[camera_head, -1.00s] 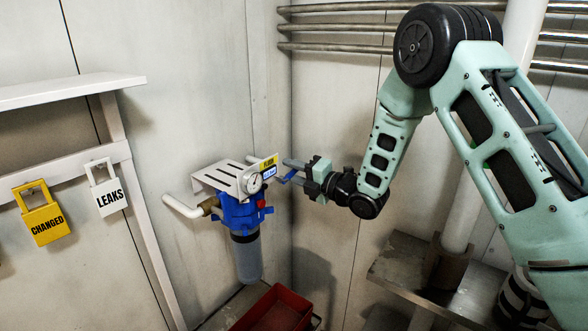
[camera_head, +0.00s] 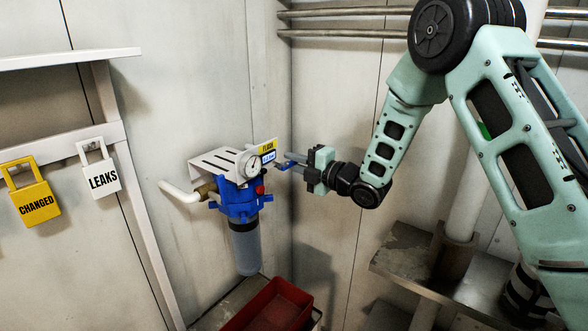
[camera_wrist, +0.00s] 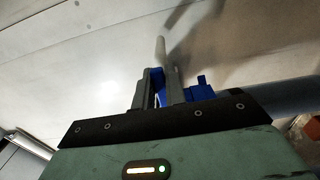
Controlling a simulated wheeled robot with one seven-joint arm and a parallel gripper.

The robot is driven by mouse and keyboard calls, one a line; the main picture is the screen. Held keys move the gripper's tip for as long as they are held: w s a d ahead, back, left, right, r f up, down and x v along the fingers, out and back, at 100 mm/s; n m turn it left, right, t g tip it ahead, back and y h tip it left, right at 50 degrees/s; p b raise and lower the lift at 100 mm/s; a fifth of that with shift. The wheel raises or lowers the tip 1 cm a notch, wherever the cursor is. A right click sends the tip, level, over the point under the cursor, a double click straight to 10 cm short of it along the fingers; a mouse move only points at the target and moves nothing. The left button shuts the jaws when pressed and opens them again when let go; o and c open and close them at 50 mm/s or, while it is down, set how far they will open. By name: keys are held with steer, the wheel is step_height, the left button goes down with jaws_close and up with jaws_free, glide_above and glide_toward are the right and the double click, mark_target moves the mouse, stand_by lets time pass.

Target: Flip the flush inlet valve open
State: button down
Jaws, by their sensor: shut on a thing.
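The flush inlet valve's blue handle (camera_head: 286,164) sticks out to the right of the blue filter head (camera_head: 238,200) in the head view. The head has a gauge, a yellow label and a clear bowl below it. My gripper (camera_head: 292,160) comes in from the right and is shut on the blue handle. In the wrist view a blue piece of the handle (camera_wrist: 157,85) shows between the two grey fingers (camera_wrist: 160,88). The valve body behind the handle is mostly hidden, and I cannot tell how far the handle is turned.
A white slotted bracket (camera_head: 215,161) holds the filter against the wall. A red bin (camera_head: 272,308) stands below it. Yellow and white padlock tags hang at the left. A metal ledge (camera_head: 400,262) and pipes are at the right.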

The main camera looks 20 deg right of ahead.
steer(key=c, duration=1.4)
jaws_free()
steer(key=shift+c, duration=0.2)
steer(key=b+v, duration=0.5)
steer(key=v, duration=1.2)
steer(key=shift+s+d, duration=0.15)
steer(key=shift+s, duration=0.05)
